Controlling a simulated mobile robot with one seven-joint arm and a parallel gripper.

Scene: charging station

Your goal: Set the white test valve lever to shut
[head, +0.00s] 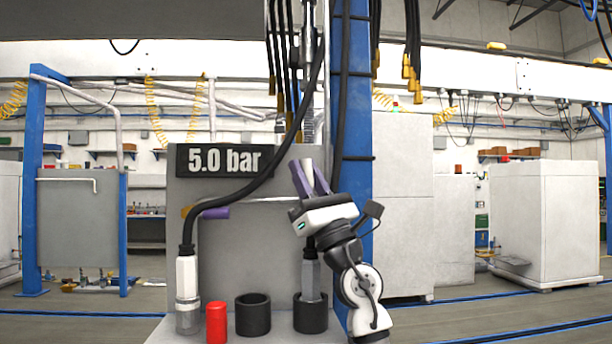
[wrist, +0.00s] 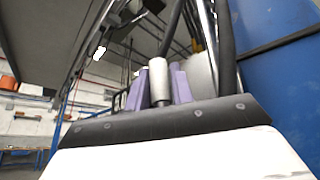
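My gripper (head: 309,177) is raised in front of the right part of the grey test panel (head: 240,250), its purple fingers pointing up. In the wrist view the fingers (wrist: 158,85) stand close on both sides of a pale cylinder with a dark lower end, which looks like the white test valve lever (wrist: 158,74). The gripper appears shut on it. In the head view the hand and fingers hide most of this spot, so the lever's angle is not clear. A sign on the panel reads 5.0 bar (head: 224,160).
A black hose ends in a clear-and-white fitting (head: 187,280) at the left. A red cylinder (head: 216,322), an empty black cup (head: 253,314) and another black cup (head: 311,314) stand on the ledge. A purple handle (head: 215,213) is at the panel's left. A blue post (head: 356,120) rises close to my arm.

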